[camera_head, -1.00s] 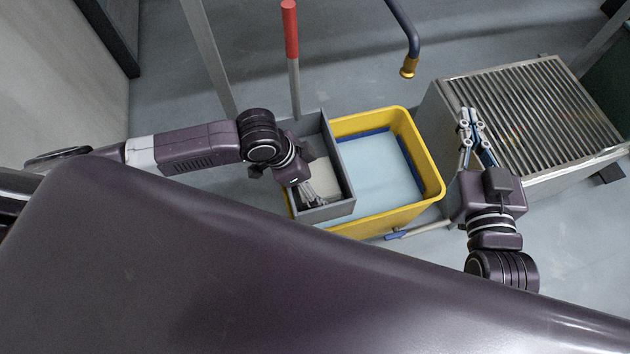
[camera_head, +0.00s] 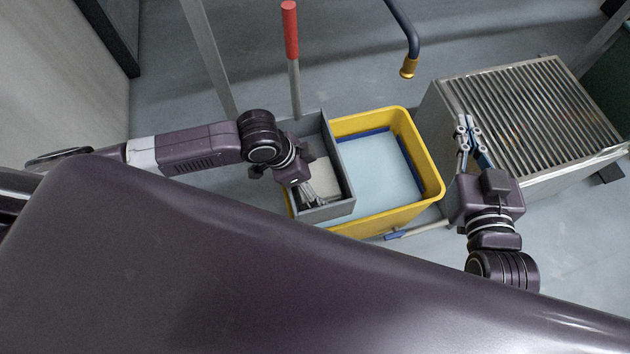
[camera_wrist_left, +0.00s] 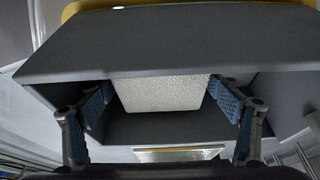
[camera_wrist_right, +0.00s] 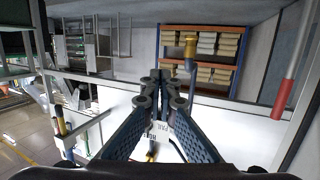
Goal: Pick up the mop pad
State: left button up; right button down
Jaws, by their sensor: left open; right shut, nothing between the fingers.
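The mop pad (camera_wrist_left: 160,93) is a white, textured block inside a grey bin. It stands between my left fingers in the left wrist view, with a gap on each side. In the head view the pad (camera_head: 321,178) shows as a pale patch in the grey bin (camera_head: 338,160), partly hidden by my left gripper. My left gripper (camera_head: 312,195) is open and reaches down into the bin; it also shows in the left wrist view (camera_wrist_left: 165,105).
A yellow bucket (camera_head: 434,180) with pale blue water is right of the grey bin. A slatted metal box (camera_head: 530,110) stands at the right. A red-ended pole (camera_head: 290,35) rises behind the bin. A blue pipe with a brass tip (camera_head: 408,68) hangs behind the bucket.

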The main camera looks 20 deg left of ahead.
pick_arm(q)
jog(key=shift+f, duration=0.1)
pick_arm(e)
jog(key=shift+s+d+f+g, duration=0.15)
jog(key=shift+f+g, duration=0.1)
jog(key=shift+f, duration=0.25)
jog(key=shift+s+d+f+g, duration=0.15)
jog(key=shift+f+g, duration=0.1)
jog(key=shift+f, duration=0.2)
dwell(0.4)
pick_arm(q)
jog(key=c, duration=0.7)
jog(key=shift+c, duration=0.2)
pick_arm(e)
jog(key=shift+a+r, duration=0.1)
